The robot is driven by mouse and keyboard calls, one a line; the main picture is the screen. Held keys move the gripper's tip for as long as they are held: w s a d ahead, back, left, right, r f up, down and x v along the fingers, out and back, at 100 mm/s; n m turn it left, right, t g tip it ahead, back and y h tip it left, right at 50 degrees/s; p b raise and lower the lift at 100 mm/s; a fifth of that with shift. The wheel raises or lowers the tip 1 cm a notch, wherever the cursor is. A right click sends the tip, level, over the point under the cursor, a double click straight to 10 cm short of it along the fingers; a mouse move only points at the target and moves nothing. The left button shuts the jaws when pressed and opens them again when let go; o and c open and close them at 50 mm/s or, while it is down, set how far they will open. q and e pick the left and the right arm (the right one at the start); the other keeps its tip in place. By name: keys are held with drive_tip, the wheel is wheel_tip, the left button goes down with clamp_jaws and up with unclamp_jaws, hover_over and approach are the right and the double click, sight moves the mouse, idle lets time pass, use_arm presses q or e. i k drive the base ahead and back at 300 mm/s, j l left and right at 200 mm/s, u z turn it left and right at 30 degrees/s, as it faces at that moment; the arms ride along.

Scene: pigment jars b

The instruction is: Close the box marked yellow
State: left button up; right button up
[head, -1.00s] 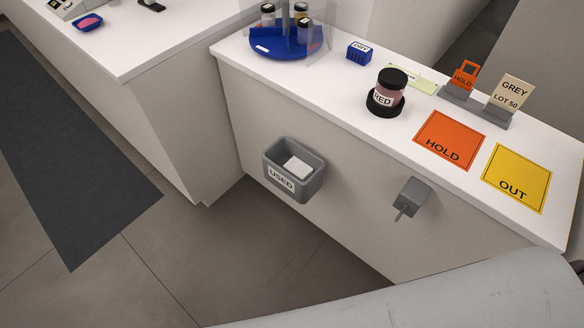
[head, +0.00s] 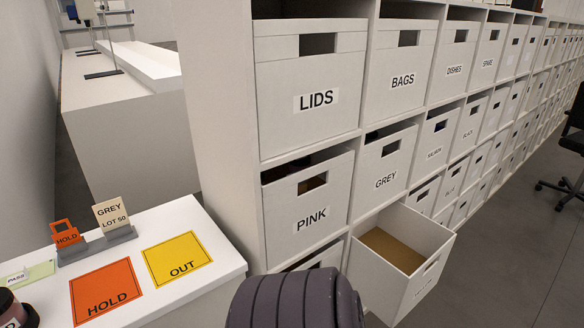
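A white open-topped box (head: 437,267) is pulled out of the lower row of the shelf unit in the head view. Its brown inside shows and looks empty. The label on its front is seen too steeply to read, so I cannot confirm that it says yellow. The other boxes around it sit in their compartments. Neither of my grippers is in view. A dark ribbed part, likely of my own arm, covers the bottom middle and hides what is below it.
Boxes marked PINK (head: 312,205), GREY (head: 386,170) and LIDS (head: 310,95) fill nearby compartments. The white counter (head: 215,235) with an orange HOLD mat (head: 104,283) and a yellow OUT mat (head: 176,255) stands at left. Open floor (head: 515,245) and a dark chair (head: 572,170) are at right.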

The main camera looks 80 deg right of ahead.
sight(398, 254)
drive_tip(key=z, duration=3.8)
